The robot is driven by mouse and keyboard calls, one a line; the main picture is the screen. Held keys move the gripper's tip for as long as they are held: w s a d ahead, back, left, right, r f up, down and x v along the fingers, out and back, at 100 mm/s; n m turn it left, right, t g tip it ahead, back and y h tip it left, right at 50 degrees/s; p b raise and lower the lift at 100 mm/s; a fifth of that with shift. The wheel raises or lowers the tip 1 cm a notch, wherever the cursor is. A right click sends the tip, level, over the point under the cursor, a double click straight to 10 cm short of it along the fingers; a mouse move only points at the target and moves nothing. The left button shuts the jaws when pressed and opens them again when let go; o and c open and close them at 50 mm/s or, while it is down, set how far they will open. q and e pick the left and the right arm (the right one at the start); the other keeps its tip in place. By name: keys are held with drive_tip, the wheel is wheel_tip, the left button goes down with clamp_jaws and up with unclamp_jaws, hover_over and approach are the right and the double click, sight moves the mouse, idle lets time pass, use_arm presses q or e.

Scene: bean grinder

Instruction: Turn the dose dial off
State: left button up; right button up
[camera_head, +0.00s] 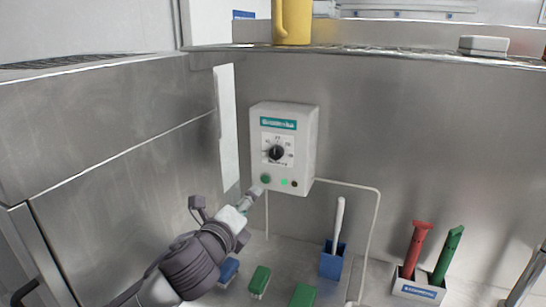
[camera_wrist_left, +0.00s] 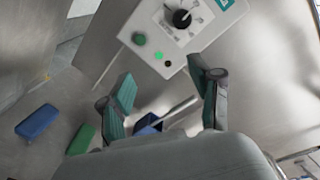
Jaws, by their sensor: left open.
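The dose dial (camera_head: 276,153) is a black round knob on the white plate of a pale box (camera_head: 304,122) fixed to the steel wall. In the left wrist view the dial (camera_wrist_left: 182,18) is near the top, beyond my fingers. Its exact setting is too small to read. My left gripper (camera_head: 256,190) is by the box's lower left corner, below the dial. In the left wrist view my left gripper (camera_wrist_left: 160,92) is open, with nothing between its fingers, and apart from the dial. My right gripper is not in view.
A green button (camera_head: 265,179) and a lit green lamp (camera_head: 284,182) are under the dial. Below stand a blue holder (camera_head: 333,261) with a white handle and a white box (camera_head: 417,291) with red and green tools. A steel shelf (camera_head: 370,53) runs above.

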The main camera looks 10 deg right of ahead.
use_arm(q)
wheel_tip(320, 180, up, 4)
drive_tip(key=w+m, duration=0.2)
drive_tip(key=m, duration=0.2)
drive_tip(key=p, duration=0.3)
approach(274, 154)
drive_tip(key=shift+h, duration=0.4)
drive_tip(key=x, duration=0.7)
drive_tip(key=shift+w+f, duration=0.1)
drive_tip(key=shift+f, duration=0.1)
drive_tip(key=shift+x, duration=0.85)
drive_tip(key=c, duration=1.1)
drive_tip(key=shift+c, duration=0.2)
